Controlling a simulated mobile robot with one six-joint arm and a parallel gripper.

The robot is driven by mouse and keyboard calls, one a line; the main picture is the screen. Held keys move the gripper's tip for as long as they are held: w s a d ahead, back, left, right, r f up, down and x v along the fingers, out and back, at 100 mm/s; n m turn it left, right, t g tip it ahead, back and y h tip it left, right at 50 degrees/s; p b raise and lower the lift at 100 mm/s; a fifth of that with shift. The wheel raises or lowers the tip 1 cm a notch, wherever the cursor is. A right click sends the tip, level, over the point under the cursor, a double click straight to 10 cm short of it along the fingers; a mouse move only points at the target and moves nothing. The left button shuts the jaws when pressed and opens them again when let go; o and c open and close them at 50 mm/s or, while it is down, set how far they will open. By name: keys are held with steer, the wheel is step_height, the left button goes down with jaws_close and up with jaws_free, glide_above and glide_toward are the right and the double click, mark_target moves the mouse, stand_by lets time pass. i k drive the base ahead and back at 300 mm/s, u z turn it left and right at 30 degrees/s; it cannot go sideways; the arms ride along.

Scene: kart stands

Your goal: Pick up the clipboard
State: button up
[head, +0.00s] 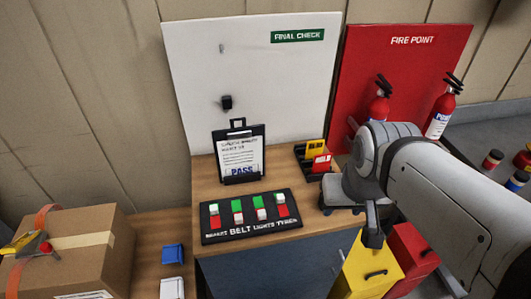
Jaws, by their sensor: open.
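The clipboard (240,153) stands upright on the wooden table, in front of the white "FINAL CHECK" board. It is black-edged, with a clip at the top and a white sheet marked "PASS". My gripper (350,216) is open and empty, at the right end of the table, to the right of the clipboard and nearer to me. It is apart from the clipboard. The arm hides part of the table's right end.
A black panel with red, green and white switches (250,227) lies in front of the clipboard. A black holder with yellow and red cards (316,160) stands to its right. A cardboard box (70,250), yellow case (365,268) and fire extinguishers (440,110) stand around.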

mark_target(241, 150)
steer(key=k, duration=1.25)
steer(key=z, duration=0.55)
steer(key=i, duration=1.55)
steer(key=u, duration=0.35)
